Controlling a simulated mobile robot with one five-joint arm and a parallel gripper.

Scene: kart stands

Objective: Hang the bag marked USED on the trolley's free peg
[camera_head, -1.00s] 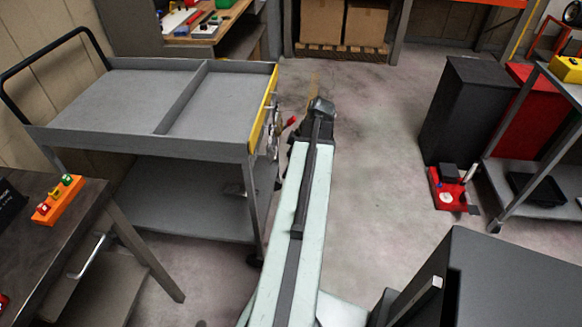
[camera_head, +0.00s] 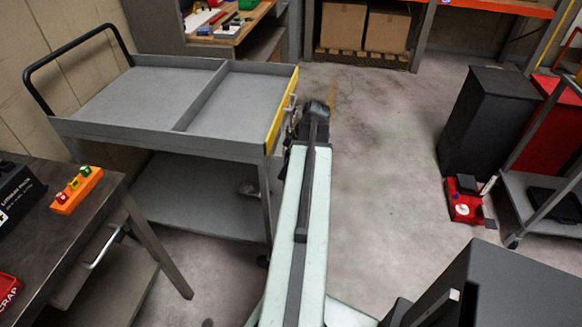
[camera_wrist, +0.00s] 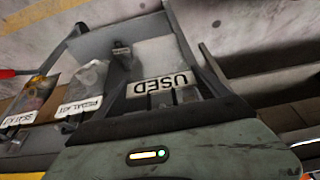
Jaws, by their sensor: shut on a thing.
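The bag marked USED (camera_wrist: 181,50) is clear, with a white label, and shows in the middle of the wrist view. My gripper (camera_wrist: 125,45) is shut on it, with its dark fingers on both sides; the exact grip is hard to make out. The grey trolley (camera_head: 150,143) has a yellow strip (camera_head: 282,112) on its right end, beside the tip of my arm. Bags labelled PEDAL KIT (camera_wrist: 92,75) and SEAT KIT (camera_wrist: 38,92) hang side by side at the left of the wrist view. My arm hides the fingers in the head view. I cannot make out a free peg.
A dark workbench (camera_head: 75,245) with an orange block (camera_head: 76,190) stands at the front left. Black (camera_head: 487,120) and red (camera_head: 540,130) bins and a grey rack (camera_head: 545,190) stand at the right. The floor (camera_head: 375,150) between trolley and bins is clear.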

